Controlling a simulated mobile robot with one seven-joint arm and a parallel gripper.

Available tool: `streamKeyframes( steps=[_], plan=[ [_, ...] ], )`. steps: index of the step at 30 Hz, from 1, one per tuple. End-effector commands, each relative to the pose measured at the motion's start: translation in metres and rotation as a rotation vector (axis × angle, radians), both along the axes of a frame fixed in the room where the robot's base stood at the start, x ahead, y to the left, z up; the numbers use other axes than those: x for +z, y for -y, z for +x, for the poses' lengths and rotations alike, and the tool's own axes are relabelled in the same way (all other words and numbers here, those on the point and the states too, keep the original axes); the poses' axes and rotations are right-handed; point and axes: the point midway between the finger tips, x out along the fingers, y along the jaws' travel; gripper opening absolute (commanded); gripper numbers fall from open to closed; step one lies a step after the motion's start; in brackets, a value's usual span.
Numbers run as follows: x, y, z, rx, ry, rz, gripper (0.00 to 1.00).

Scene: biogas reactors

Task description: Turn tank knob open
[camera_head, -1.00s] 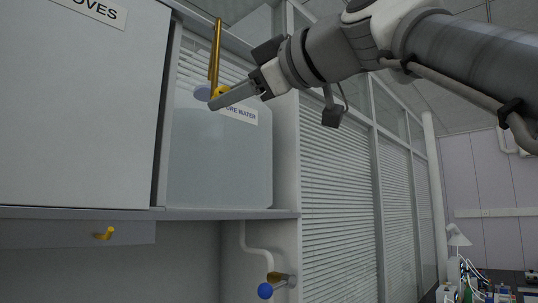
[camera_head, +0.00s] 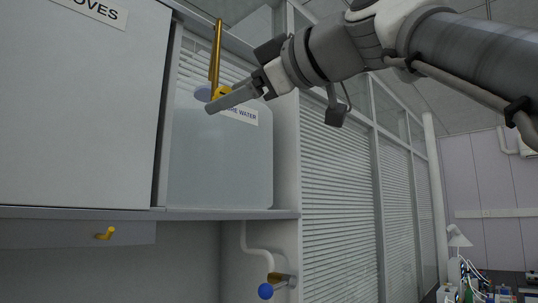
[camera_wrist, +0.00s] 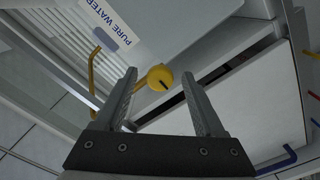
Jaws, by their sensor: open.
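The tank (camera_head: 220,160) is a large translucent container with a "PURE WATER" label (camera_head: 240,113), standing on a shelf behind my gripper. The label also shows in the wrist view (camera_wrist: 122,20). My gripper (camera_head: 212,108) is open, in front of the tank's upper part. In the wrist view a round yellow knob (camera_wrist: 158,78) with a dark slot appears between my open fingertips (camera_wrist: 160,73). I cannot tell whether they touch it. A yellow part (camera_head: 221,92) beside the fingers in the head view is partly hidden by them.
An upright yellow bar (camera_head: 215,52) rises close beside my gripper. A white cabinet (camera_head: 75,110) is at left above the shelf (camera_head: 110,213). A pipe with a blue knob (camera_head: 265,291) is below. A louvred wall (camera_head: 345,190) stands to the right.

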Motion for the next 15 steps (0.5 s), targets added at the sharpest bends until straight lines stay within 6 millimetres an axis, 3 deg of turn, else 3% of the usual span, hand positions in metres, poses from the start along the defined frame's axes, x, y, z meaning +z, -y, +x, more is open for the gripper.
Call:
streamKeyframes(
  steps=[5,15],
  plan=[
    [-0.001,0.022,-0.019,-0.002,0.002,0.003,0.71],
    [0.0,0.085,-0.074,0.0,0.004,0.003,0.71]
  ],
)
